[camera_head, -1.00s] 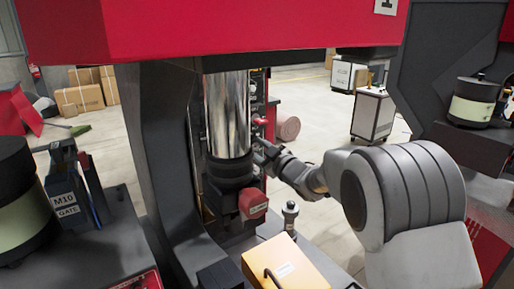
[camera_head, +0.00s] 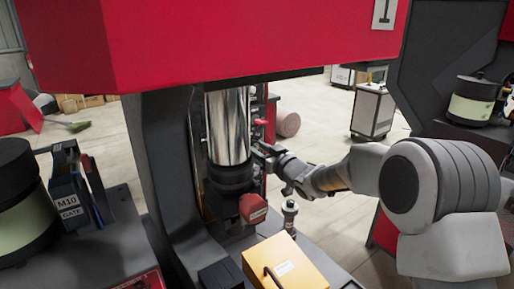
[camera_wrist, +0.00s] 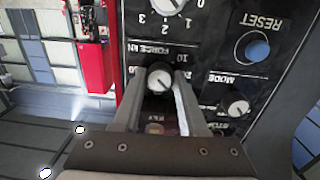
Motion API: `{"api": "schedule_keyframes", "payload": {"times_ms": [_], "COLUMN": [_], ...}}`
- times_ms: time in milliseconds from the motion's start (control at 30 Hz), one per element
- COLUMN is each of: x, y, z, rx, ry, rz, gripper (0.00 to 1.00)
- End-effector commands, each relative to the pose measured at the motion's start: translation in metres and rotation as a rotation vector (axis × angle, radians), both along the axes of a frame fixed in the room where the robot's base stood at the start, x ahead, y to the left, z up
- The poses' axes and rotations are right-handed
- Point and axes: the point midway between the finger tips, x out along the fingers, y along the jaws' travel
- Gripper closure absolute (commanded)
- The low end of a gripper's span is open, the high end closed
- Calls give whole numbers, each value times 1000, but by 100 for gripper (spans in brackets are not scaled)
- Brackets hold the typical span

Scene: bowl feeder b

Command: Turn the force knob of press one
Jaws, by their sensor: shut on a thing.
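The force knob (camera_wrist: 159,77) is a small round white-faced knob on a black panel (camera_wrist: 205,62), below upside-down "FORCE kN" lettering in the wrist view. My gripper (camera_wrist: 160,88) has one finger on each side of the knob and is shut on it. In the head view my gripper (camera_head: 263,157) reaches in from the right, beside the chrome ram (camera_head: 228,128) of press one (camera_head: 215,45). The press has a red head with a "1" plate. The knob itself is hidden in the head view.
The wrist view shows a mode knob (camera_wrist: 236,103), a blue reset button (camera_wrist: 253,48) and another dial (camera_wrist: 168,4) close by. A yellow box (camera_head: 285,262) and a small post (camera_head: 290,215) stand below my arm. A feeder bowl (camera_head: 18,205) is at left.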

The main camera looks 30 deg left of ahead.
Motion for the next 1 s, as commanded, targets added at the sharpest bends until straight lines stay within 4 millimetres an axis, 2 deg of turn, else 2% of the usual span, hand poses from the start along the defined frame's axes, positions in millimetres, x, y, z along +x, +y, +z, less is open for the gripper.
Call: {"api": "schedule_keyframes", "payload": {"times_ms": [300,333,467,800,1000], "x": [0,0,0,0,-9], "y": [0,0,0,-2,-18], "z": [-1,-1,-1,0,0], "rx": [-1,-1,0,-1,-1], "ry": [2,2,1,0,0], "rz": [-1,-1,-1,-1,-2], "gripper": [100,53,29,28,28]}}
